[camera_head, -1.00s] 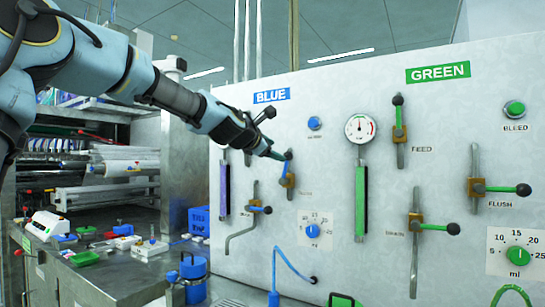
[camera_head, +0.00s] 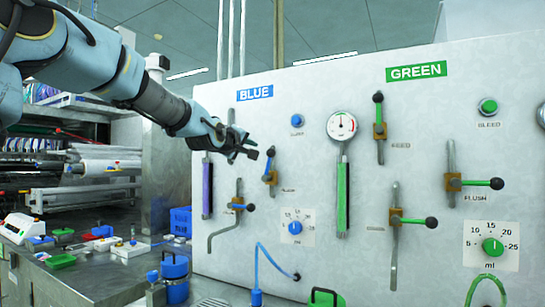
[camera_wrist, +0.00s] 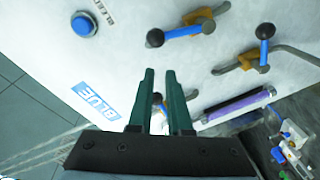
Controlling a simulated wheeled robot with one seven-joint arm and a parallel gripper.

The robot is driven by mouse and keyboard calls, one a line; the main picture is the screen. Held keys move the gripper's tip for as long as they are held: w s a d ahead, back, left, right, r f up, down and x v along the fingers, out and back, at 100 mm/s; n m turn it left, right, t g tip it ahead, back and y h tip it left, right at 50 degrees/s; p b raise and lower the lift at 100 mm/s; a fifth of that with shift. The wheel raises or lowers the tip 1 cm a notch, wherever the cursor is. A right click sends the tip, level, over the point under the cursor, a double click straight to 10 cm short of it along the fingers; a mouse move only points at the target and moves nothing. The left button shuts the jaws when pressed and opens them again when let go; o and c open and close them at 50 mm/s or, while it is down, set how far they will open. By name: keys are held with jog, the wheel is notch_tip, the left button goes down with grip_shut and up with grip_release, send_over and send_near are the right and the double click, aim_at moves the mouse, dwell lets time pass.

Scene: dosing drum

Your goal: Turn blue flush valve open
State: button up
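The blue flush valve (camera_head: 269,177) is on the white panel below and right of the BLUE sign. A further blue valve (camera_wrist: 158,98) is partly hidden behind the fingers.
Another blue-handled valve (camera_head: 239,206) is lower left, its handle pointing right. A blue button (camera_head: 297,121), a blue dial (camera_head: 295,227) and a purple tube (camera_head: 207,188) are nearby. Green-handled valves are on the right. A cluttered metal bench (camera_head: 90,278) is at left.

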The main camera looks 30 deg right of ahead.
aim_at(268, 164)
jog(key=m, duration=0.5)
jog(key=shift+s+d+h, duration=0.15)
jog(key=shift+d+h, duration=0.05)
jog(key=shift+h, duration=0.1)
jog(key=shift+c, duration=0.7)
jog(key=m, duration=0.4)
jog(key=shift+s+d+r+m+h+b, duration=0.1)
jog(key=shift+s+m+h+b, duration=0.15)
jog(key=shift+m+h+b, duration=0.1)
grip_shut()
jog(key=s+f+m+g+h+b, duration=0.1)
jog(key=s+m+g, duration=0.2)
jog(key=m, duration=0.9)
jog(key=s+f+m+g+h+b, duration=0.1)
jog(key=s+m+g, duration=0.15)
jog(key=m, duration=1.05)
jog(key=w+d+p, duration=0.6)
jog(key=d, duration=0.2)
